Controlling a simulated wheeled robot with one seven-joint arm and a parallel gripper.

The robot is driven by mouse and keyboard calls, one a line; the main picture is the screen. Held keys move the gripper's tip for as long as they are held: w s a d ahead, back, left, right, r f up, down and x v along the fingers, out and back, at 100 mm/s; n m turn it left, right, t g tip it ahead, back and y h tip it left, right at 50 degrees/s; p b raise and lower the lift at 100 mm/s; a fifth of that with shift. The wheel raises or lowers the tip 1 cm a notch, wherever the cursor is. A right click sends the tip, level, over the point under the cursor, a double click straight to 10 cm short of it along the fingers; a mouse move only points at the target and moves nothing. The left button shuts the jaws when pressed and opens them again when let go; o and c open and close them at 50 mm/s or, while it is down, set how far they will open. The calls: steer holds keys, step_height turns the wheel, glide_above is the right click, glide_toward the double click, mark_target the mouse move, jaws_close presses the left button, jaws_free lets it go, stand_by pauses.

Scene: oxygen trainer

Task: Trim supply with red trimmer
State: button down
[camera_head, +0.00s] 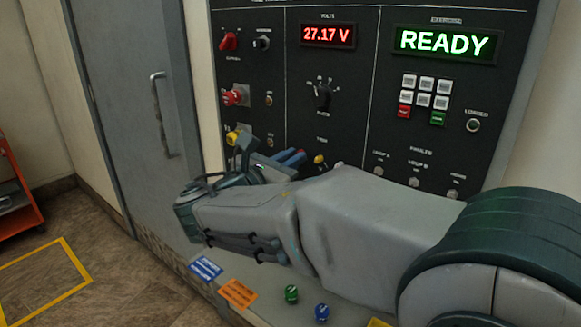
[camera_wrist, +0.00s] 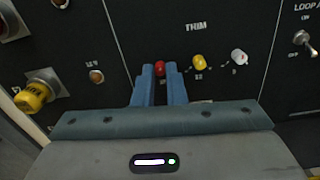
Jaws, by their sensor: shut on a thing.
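The red trimmer (camera_wrist: 160,68) is a small red knob under the TRIM label on the black panel, seen in the wrist view. My gripper (camera_wrist: 160,72) has its two blue fingers shut on it, one on each side. In the head view my gripper (camera_head: 291,158) reaches the panel's lower part, and the red trimmer is hidden behind it. The supply's red VOLTS display (camera_head: 327,34) reads 27.17 V.
A yellow trimmer (camera_wrist: 200,62) and a white trimmer (camera_wrist: 239,57) sit just right of the red one. A larger yellow knob (camera_wrist: 35,94) juts out at left. A green READY display (camera_head: 443,42) is lit. Green (camera_head: 291,294) and blue (camera_head: 322,312) knobs lie on the ledge below.

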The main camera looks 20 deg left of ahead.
steer(key=m+b, duration=0.4)
steer(key=shift+f+m, duration=0.1)
steer(key=shift+m, duration=0.2)
stand_by(0.3)
steer(key=c, duration=1.5)
jaws_free()
steer(key=v, duration=1.4)
steer(key=shift+w, duration=0.1)
steer(key=shift+f, duration=0.1)
